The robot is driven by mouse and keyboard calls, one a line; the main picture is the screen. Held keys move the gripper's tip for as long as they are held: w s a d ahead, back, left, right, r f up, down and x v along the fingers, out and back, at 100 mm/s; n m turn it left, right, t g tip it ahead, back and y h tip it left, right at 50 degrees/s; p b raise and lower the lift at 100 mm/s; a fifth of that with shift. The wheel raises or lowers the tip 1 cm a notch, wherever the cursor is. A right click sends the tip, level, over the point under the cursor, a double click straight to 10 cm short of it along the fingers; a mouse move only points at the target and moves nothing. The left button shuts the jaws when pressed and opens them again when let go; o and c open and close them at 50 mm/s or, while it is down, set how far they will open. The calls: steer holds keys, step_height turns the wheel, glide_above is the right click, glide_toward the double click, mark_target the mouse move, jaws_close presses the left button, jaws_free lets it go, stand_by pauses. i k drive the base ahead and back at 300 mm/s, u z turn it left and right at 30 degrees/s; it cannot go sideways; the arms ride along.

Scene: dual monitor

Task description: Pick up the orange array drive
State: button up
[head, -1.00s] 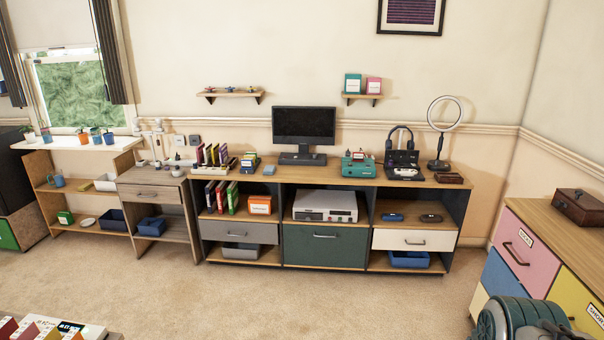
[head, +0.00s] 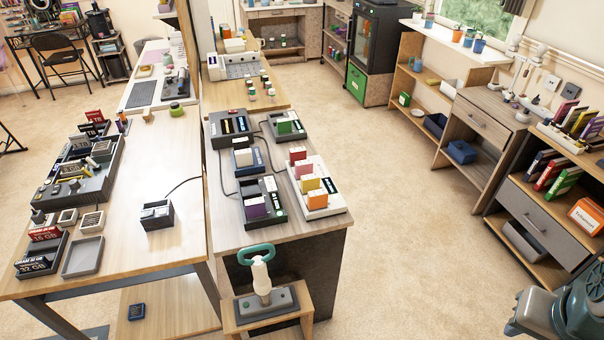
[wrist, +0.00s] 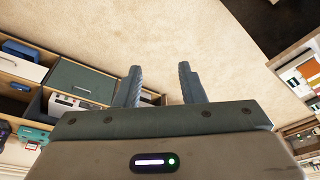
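Several small coloured drives stand in a row in a white array tray (head: 338,203) on the wooden counter in the head view. The front one looks like the orange array drive (head: 317,198); behind it are yellowish and red ones. My gripper (wrist: 160,84) shows in the wrist view with its two fingers apart and nothing between them, over bare carpet. It is well away from the tray. In the head view only part of my arm shows at the lower right; the fingertips cannot be made out.
Dark drive docks (head: 231,124) with cables share the counter. A pedestal with a teal handle (head: 257,252) stands at its front end. A long table (head: 165,240) lies to the left. Shelves with an orange box (head: 586,215) line the right. Carpet (head: 400,230) between is clear.

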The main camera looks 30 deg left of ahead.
mark_target(317, 199)
steer(key=u, duration=1)
steer(key=i, duration=0.9)
steer(key=u, duration=0.7)
